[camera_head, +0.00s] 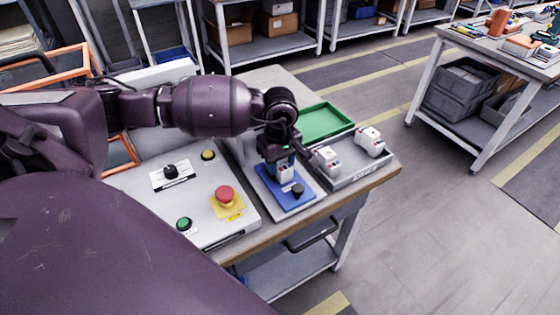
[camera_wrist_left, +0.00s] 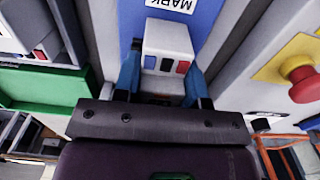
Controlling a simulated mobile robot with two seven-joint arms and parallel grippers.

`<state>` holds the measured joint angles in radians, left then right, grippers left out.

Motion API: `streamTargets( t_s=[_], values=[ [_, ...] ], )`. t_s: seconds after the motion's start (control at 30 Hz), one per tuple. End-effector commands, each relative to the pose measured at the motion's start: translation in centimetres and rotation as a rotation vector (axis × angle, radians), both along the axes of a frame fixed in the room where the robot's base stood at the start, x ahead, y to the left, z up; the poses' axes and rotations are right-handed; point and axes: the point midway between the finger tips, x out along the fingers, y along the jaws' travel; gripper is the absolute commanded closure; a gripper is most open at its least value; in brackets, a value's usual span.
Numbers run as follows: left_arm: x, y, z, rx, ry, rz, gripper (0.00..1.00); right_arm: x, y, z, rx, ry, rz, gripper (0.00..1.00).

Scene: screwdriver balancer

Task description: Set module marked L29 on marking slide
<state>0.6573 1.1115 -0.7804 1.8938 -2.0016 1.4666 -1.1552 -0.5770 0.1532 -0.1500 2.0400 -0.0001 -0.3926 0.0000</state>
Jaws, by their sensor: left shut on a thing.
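My left gripper (camera_head: 281,160) is shut on a white module (camera_head: 285,173), with its two blue-tipped fingers on either side of it. The module also shows in the wrist view (camera_wrist_left: 168,42), with dark, blue and red patches on its face; I cannot read a mark on it. The blue marking slide (camera_head: 272,191) lies directly below the gripper, with a black knob (camera_head: 298,190) at its near end. In the wrist view the slide (camera_wrist_left: 203,38) carries a label reading MARK. I cannot tell whether the module touches the slide. My right gripper is not in view.
Two other white modules (camera_head: 326,158) (camera_head: 370,141) stand in a grey tray (camera_head: 352,175) to the right. A green tray (camera_head: 325,121) lies behind. A control panel (camera_head: 207,178) with a red emergency button (camera_head: 225,194) is left of the slide.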

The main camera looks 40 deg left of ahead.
Motion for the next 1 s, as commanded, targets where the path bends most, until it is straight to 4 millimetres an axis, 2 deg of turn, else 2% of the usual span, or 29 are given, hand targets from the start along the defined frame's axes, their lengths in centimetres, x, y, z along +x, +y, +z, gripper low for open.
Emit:
streamTargets(
  t_s=[0.87, 0.9, 1.0],
  values=[
    [0.13, 0.00, 0.03, 0.000, -0.005, 0.000, 0.90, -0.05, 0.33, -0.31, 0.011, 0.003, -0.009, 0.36],
    [0.13, 0.00, 0.03, 0.000, -0.005, 0.000, 0.60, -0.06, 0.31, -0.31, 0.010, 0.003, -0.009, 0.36],
    [0.11, 0.01, 0.00, 0.000, -0.004, 0.000, 0.45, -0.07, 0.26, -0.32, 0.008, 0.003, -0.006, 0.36]
  ],
)
